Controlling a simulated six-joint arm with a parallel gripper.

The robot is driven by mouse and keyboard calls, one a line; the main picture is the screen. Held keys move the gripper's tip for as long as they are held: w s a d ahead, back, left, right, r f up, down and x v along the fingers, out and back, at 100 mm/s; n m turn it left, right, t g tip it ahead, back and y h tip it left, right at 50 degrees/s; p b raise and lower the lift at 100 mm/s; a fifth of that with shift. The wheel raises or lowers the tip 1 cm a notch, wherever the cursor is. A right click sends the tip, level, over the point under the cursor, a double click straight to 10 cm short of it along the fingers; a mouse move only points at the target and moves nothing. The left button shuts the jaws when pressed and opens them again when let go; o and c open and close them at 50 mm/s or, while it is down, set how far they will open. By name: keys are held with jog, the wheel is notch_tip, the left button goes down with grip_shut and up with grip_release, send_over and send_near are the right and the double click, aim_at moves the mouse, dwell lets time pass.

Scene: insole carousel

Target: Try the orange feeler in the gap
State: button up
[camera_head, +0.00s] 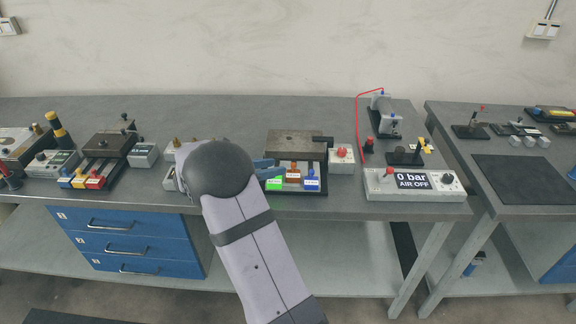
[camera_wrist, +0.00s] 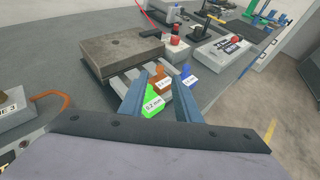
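The orange feeler (camera_head: 293,173) stands in a row in front of a heavy grey-brown plate (camera_head: 294,143), between a green feeler (camera_head: 274,184) and a blue feeler (camera_head: 312,179). In the wrist view the orange feeler (camera_wrist: 161,73) shows between my finger tips, and the green feeler (camera_wrist: 152,104), labelled 0.2 mm, shows nearer. The blue feeler (camera_wrist: 187,76) is right of my right finger. My gripper (camera_wrist: 160,80) is open, with nothing visibly held; in the head view its blue fingers (camera_head: 267,169) are left of the orange feeler. The gap under the plate is not clearly visible.
A grey box with a red button (camera_head: 342,158) stands right of the plate. A pressure panel reading 0 bar, AIR OFF (camera_head: 413,182) is further right. Another feeler station (camera_head: 103,150) stands left. Bare bench (camera_head: 225,113) lies behind the plate.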

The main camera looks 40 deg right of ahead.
aim_at(292, 164)
jog(key=shift+p+x, duration=0.9)
jog(key=shift+x, duration=2.65)
grip_shut()
